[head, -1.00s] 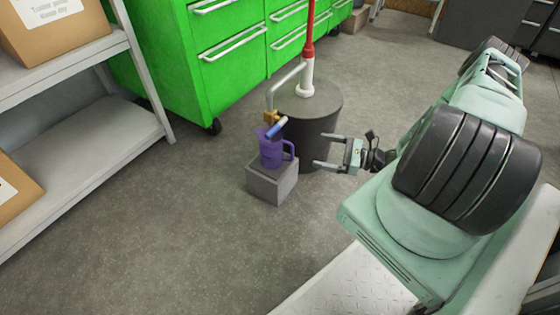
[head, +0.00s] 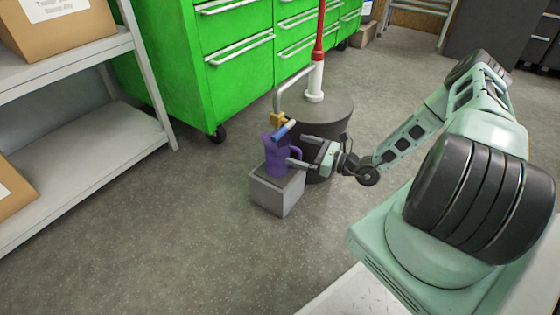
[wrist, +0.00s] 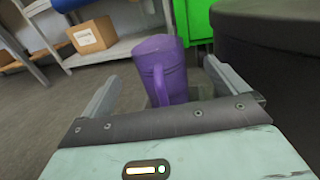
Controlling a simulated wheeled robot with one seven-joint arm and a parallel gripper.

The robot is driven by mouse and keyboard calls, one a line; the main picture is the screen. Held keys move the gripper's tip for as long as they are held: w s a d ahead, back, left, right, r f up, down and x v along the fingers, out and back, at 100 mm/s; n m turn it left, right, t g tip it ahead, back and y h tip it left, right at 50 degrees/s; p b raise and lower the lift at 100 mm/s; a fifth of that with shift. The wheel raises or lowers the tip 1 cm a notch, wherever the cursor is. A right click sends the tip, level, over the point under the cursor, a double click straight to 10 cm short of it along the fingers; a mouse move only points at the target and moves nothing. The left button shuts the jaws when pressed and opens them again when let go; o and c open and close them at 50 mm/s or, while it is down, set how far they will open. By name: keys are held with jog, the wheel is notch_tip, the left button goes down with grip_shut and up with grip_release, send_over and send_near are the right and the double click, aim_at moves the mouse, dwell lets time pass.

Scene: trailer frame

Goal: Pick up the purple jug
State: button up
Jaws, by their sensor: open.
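The purple jug (head: 275,158) stands upright on a small grey block (head: 272,194), under a tap with a blue spout. In the wrist view the jug (wrist: 160,62) is ahead and its handle faces me, between the two fingers. My gripper (head: 298,152) is open at the jug's right side in the head view, level with its handle. In the wrist view the fingers (wrist: 158,88) lie to the left and right of the jug with a gap on the left. Whether a finger touches the jug I cannot tell.
A dark drum (head: 330,120) with a red and white pipe (head: 317,65) stands just behind the jug. The tap (head: 283,128) hangs close above it. Green drawers (head: 230,60) are behind, and a grey shelf (head: 110,135) is at left. The floor in front is clear.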

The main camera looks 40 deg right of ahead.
aim_at(294, 148)
jog(key=b+x, duration=0.3)
jog(key=x, duration=0.1)
jog(key=shift+a+f, duration=0.1)
jog(key=shift+f, duration=0.1)
jog(key=shift+w+a+r+b, duration=0.2)
jog(key=shift+w+a+b, duration=0.05)
jog(key=shift+w+b, duration=0.15)
jog(key=c, duration=1.4)
jog(key=shift+o, duration=0.2)
jog(key=shift+r, duration=0.1)
